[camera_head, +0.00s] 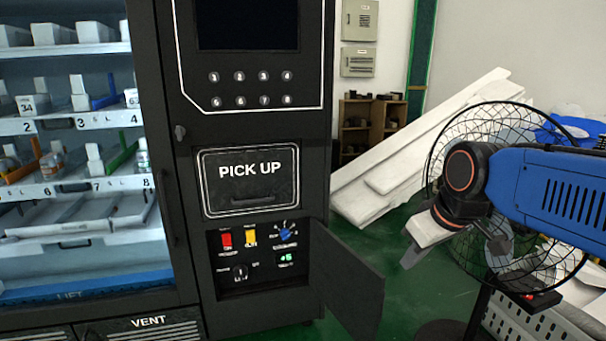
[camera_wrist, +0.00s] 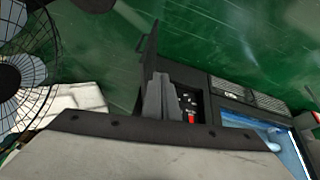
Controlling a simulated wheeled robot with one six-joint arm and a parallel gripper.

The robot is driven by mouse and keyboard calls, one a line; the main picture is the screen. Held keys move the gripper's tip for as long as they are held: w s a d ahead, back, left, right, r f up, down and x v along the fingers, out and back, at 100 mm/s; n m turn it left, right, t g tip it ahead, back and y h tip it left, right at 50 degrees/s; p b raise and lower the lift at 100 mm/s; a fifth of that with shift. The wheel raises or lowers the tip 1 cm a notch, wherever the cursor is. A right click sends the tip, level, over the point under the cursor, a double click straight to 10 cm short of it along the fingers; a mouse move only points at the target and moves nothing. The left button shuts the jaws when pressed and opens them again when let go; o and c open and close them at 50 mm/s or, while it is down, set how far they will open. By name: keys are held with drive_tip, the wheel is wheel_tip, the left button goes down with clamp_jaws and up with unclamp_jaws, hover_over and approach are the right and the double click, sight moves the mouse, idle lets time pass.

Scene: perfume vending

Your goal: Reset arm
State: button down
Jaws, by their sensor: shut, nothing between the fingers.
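My blue arm reaches in from the right in the head view. My gripper (camera_head: 410,256) hangs in the air to the right of the vending machine (camera_head: 183,230), apart from it. In the wrist view the gripper fingers (camera_wrist: 159,82) are together with nothing between them. The machine's lower control panel (camera_head: 258,262) is exposed, with a red switch, a yellow switch, a blue knob and a black knob. Its small black door (camera_head: 346,280) stands open to the right. The panel also shows in the wrist view (camera_wrist: 188,104), partly hidden behind the fingers.
A wire-caged fan (camera_head: 455,135) stands behind my arm. White boards (camera_head: 380,180) lean at the back wall, near a wooden shelf (camera_head: 357,125). The pick-up flap (camera_head: 250,182) is shut. Green floor (camera_head: 420,295) is clear between the open door and the fan.

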drive_tip(key=s+d+f+m+h, duration=0.1)
drive_tip(key=s+d+f+m, duration=0.4)
drive_tip(key=s+f, duration=0.5)
drive_tip(key=s+d, duration=0.1)
drive_tip(key=s, duration=0.3)
drive_tip(key=shift+d+f+h, duration=0.3)
drive_tip(key=shift+d, duration=0.05)
